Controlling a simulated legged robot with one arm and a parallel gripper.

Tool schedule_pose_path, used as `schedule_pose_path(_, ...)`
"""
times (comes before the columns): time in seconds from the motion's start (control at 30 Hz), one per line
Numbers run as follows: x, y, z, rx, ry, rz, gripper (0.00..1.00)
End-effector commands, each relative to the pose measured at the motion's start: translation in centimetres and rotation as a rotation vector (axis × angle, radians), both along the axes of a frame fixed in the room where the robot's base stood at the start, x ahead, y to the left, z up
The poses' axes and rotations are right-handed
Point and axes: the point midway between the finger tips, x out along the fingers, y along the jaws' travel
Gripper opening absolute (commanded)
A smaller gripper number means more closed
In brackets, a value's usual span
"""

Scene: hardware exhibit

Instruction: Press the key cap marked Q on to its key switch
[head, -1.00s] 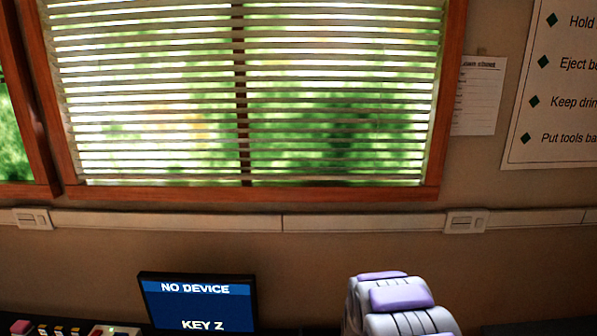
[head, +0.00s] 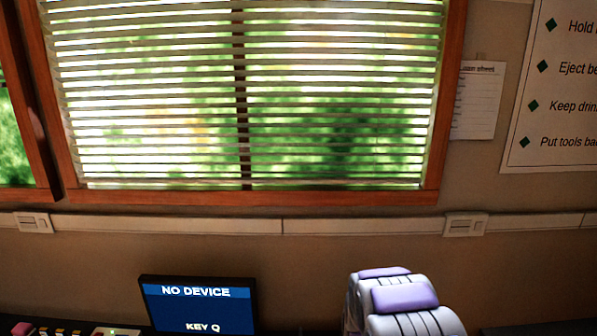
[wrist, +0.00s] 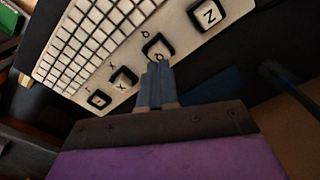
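The switch under the cap is hidden. In the head view the screen (head: 197,305) reads "NO DEVICE" and "KEY Q".
My arm rises at the lower right of the head view. Small coloured items (head: 45,331) stand left of the screen.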

Motion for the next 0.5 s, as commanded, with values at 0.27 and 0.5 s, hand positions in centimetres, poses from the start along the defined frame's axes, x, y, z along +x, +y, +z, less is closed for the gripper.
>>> schedule_pose_path(0.27, 0.0, 0.0, 1.7, 0.000, 0.000, 0.000, 0.00)
schedule_pose_path(0.5, 0.0, 0.0, 2.9, 0.000, 0.001, 0.000, 0.00)
